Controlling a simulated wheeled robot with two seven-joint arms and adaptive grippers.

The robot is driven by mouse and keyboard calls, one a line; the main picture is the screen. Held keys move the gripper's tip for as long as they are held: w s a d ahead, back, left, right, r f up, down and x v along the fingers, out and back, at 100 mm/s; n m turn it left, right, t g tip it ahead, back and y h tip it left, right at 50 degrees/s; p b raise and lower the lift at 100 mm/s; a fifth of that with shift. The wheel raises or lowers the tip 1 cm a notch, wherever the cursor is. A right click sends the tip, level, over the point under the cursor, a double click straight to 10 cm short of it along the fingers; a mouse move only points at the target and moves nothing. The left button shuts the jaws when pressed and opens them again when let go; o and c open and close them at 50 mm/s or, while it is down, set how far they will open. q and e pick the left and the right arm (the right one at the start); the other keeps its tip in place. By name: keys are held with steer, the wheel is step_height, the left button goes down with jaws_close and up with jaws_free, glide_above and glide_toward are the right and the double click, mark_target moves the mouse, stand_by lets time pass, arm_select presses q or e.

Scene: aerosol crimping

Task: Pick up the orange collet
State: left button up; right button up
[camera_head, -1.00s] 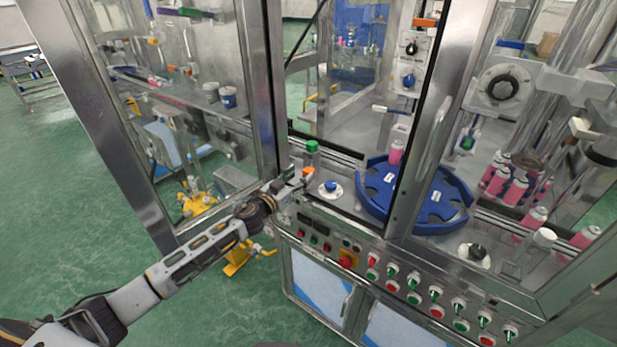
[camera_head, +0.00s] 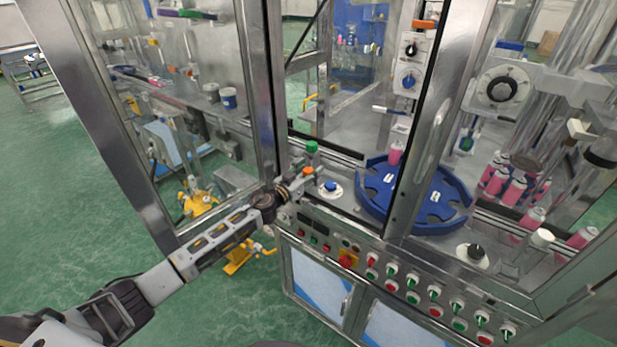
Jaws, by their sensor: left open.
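The orange collet (camera_head: 308,171) is a small orange piece on the machine's metal deck, left of the blue knob and just in front of the green-topped piece (camera_head: 312,149). My left gripper (camera_head: 303,178) reaches in from the left through the open front of the machine. It is open, with its fingertips right at the collet. The gripper hides the collet's lower part, and I cannot tell whether the fingers are around it or beside it. My right gripper is not in view.
A blue knob on a white base (camera_head: 330,187) stands close to the right of the gripper. The blue star wheel (camera_head: 449,212) holds a pink can (camera_head: 396,152). A metal door frame (camera_head: 262,100) rises close to the left. Below is a panel of buttons (camera_head: 392,285).

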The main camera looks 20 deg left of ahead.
mark_target(308, 169)
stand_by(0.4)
arm_select(q)
steer(key=c, duration=1.2)
steer(key=shift+r, duration=0.15)
steer(key=shift+r, duration=0.45)
step_height(308, 169, up, 6)
steer(key=shift+f+p, duration=0.1)
steer(key=shift+p, duration=0.95)
steer(key=shift+r, duration=1.55)
